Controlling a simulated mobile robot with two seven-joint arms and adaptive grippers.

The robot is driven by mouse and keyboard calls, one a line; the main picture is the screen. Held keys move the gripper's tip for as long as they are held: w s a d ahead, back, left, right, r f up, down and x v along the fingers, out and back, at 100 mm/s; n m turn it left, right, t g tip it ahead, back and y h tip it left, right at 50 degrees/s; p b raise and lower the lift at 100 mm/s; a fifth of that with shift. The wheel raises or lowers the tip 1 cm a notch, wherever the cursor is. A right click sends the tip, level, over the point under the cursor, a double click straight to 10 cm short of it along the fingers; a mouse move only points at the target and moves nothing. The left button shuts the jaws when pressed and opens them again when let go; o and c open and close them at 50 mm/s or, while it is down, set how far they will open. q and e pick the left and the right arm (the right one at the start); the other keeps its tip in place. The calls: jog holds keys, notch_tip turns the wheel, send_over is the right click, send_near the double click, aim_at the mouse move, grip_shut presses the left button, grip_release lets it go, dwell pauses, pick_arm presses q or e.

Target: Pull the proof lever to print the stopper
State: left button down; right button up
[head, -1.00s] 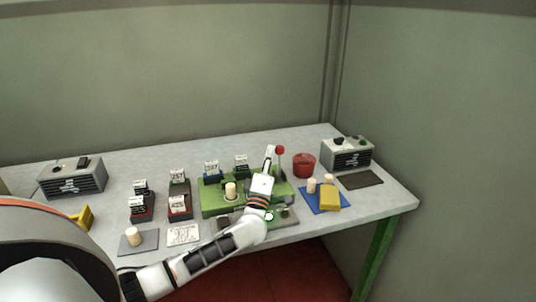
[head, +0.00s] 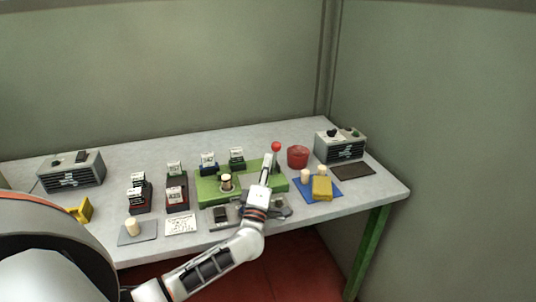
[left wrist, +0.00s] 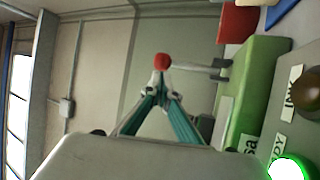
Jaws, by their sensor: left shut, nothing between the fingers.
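The proof lever's red ball knob (head: 276,146) stands at the back right of the green press (head: 208,189). In the left wrist view the knob (left wrist: 161,61) shows just beyond my fingertips. My left gripper (head: 267,160) is shut and empty, close to the lever; I cannot tell whether it touches it. A green light (left wrist: 288,169) glows at the lower right of the wrist view, beside a partly visible label. My right gripper is not in view.
A red pot (head: 297,157) stands right of the lever. A blue mat (head: 331,194) holds pale stoppers and a yellow block (head: 322,188). Stamp blocks (head: 176,198) stand left of the press. Grey boxes (head: 340,148) (head: 72,174) stand at both ends of the table.

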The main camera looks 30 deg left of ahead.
pick_arm(q)
jog(key=v, duration=0.8)
jog(key=shift+s, duration=0.55)
jog(key=shift+a, duration=0.1)
